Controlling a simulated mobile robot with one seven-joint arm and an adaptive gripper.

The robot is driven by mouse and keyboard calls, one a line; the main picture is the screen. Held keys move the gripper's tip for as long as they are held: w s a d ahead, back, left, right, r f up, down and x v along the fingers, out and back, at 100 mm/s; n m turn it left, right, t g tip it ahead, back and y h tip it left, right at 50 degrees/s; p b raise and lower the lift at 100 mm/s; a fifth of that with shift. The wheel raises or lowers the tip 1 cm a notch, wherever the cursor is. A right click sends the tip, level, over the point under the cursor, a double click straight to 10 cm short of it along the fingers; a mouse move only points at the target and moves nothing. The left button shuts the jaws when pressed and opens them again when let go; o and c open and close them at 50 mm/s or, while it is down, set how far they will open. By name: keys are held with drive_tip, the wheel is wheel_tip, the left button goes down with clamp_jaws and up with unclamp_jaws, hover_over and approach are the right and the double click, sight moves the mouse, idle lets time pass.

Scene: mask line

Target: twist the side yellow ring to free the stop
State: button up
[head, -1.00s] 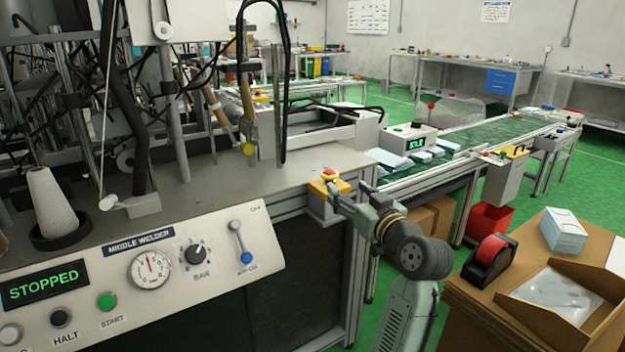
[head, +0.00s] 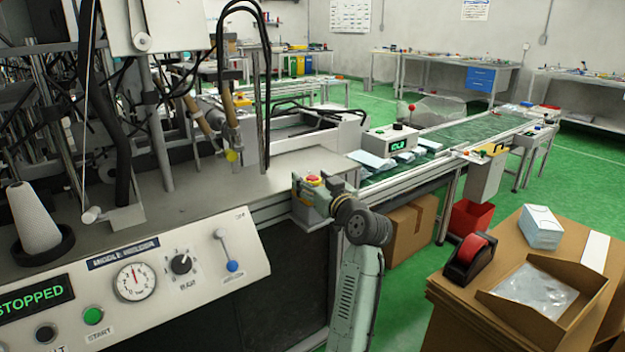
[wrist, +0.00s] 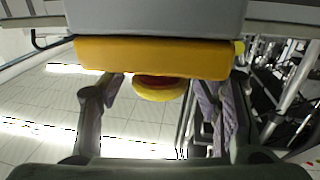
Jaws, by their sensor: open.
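The stop is a red button with a yellow ring (head: 313,181) on a yellow box at the right corner of the welder. In the wrist view the yellow ring (wrist: 160,95) shows below the yellow box (wrist: 155,58), with a strip of red between them. My gripper (wrist: 155,95) is open, with one finger on each side of the ring in that view. I cannot tell whether the fingers touch it. In the head view my gripper (head: 308,191) is at the stop and partly covers the box.
The welder panel (head: 140,275) has a STOPPED display, a gauge, a knob and a blue-tipped lever (head: 232,266). A conveyor (head: 470,135) runs behind my arm, with an IDLE box (head: 392,142) beside it.

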drive_tip(key=shift+c, duration=0.5)
drive_tip(key=c, duration=1.1)
drive_tip(key=shift+h, duration=0.3)
drive_tip(key=m+t+h+p, duration=0.1)
drive_tip(key=m+h+p, duration=0.1)
drive_tip(key=h, duration=0.1)
drive_tip(key=m+t+h+p, duration=0.1)
drive_tip(key=m+h, duration=0.1)
drive_tip(key=h, duration=0.1)
drive_tip(key=shift+a+r+m+p, duration=0.2)
drive_tip(key=shift+m+p, duration=0.1)
drive_tip(key=shift+p, duration=0.1)
drive_tip(key=m+h, duration=0.1)
drive_tip(key=h, duration=0.2)
drive_tip(key=m+h, duration=0.1)
drive_tip(key=shift+f+m, duration=0.25)
drive_tip(key=shift+m, duration=0.05)
drive_tip(key=shift+d+m+g+h+b, duration=0.1)
drive_tip(key=shift+m+g+h+b, duration=0.2)
drive_tip(key=shift+m+h+b, duration=0.55)
drive_tip(key=shift+h, duration=0.55)
